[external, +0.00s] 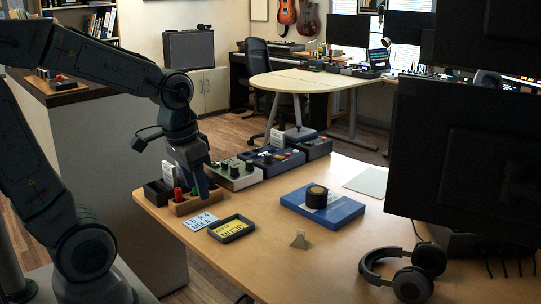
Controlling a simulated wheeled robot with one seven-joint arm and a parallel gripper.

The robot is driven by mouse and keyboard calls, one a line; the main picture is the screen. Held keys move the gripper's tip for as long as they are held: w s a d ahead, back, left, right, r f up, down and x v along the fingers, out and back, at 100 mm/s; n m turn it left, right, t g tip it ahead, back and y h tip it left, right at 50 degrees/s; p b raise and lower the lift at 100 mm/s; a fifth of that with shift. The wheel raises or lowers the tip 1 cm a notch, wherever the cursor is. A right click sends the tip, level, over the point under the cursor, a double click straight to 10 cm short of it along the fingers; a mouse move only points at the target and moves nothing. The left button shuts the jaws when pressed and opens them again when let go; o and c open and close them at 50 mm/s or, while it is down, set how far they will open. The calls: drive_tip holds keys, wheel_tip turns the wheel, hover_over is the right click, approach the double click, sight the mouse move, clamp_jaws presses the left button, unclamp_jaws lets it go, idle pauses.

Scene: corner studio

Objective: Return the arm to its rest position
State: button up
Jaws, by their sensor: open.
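My arm reaches in from the left of the external view and bends downward over the near-left end of the wooden desk (275,270). My gripper (200,190) points down at a small wooden holder (197,207) with red and green upright pieces. It is open, and I see nothing held in it. The fingers overlap the holder in the picture, so I cannot tell whether they touch it. Part of the holder and its contents is hidden behind the gripper.
A black box (157,193) and grey devices (236,177) flank the holder. In front lie a pale blue card (199,222) and a black tray (233,236). A blue box (340,212) bears a dark roll (316,197). Headphones (431,258) and a large monitor (455,150) stand right.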

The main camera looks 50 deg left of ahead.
drive_tip(key=shift+s+a+f+n, duration=0.15)
drive_tip(key=shift+s+n, duration=0.15)
drive_tip(key=shift+s, duration=0.25)
drive_tip(key=shift+s+a+f+n, duration=0.1)
drive_tip(key=shift+s+n, duration=0.2)
drive_tip(key=shift+s, duration=0.25)
drive_tip(key=shift+t, duration=0.3)
wheel_tip(320, 180, up, 5)
drive_tip(key=p, duration=0.4)
drive_tip(key=shift+d+r+p, duration=0.1)
drive_tip(key=shift+d+p, duration=0.05)
drive_tip(key=shift+p, duration=0.2)
